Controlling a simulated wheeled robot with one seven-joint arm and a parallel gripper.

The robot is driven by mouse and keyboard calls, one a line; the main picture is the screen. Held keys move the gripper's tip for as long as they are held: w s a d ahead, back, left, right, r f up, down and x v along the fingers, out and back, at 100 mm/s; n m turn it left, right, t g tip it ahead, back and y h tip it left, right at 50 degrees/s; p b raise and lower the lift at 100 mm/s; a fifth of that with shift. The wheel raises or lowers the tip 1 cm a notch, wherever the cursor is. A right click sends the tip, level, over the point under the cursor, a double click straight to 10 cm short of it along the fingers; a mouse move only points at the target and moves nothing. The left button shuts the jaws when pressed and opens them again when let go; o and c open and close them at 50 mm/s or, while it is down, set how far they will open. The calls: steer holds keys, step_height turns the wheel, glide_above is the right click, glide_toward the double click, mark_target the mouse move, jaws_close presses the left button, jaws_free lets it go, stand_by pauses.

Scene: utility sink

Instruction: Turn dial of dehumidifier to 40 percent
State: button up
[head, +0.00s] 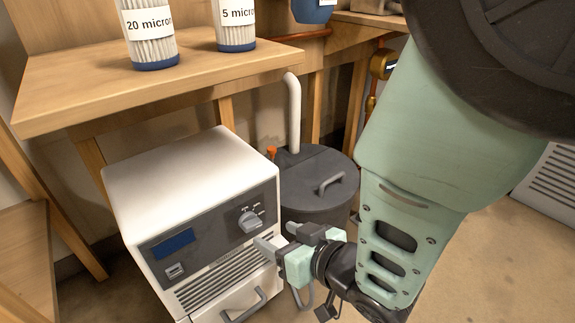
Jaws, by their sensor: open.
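The dehumidifier (180,175) is a white box with a dark front panel, standing on the floor below the wooden bench. Its grey dial (251,219) sits at the right of the panel, with small markings around it that are too small to read. A blue display (174,243) and a small switch (175,271) are at the panel's left. My gripper (277,238) is open and empty, with its fingertips just right of and slightly below the dial. I cannot tell whether a fingertip touches the panel.
A dark lidded sump basin (317,205) with a white pipe (293,112) stands right behind the dehumidifier. A wooden bench (100,92) above holds filter cartridges labelled 20 micron (150,50) and 5 micron (236,35). A drawer with a handle (245,304) is below the vents.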

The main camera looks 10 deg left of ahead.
mark_target(253, 224)
steer(key=b+x, duration=0.2)
steer(key=x, duration=0.6)
steer(key=shift+w+a+f, duration=0.15)
steer(key=shift+w+a, duration=0.05)
steer(key=shift+a, duration=0.05)
steer(key=c, duration=1)
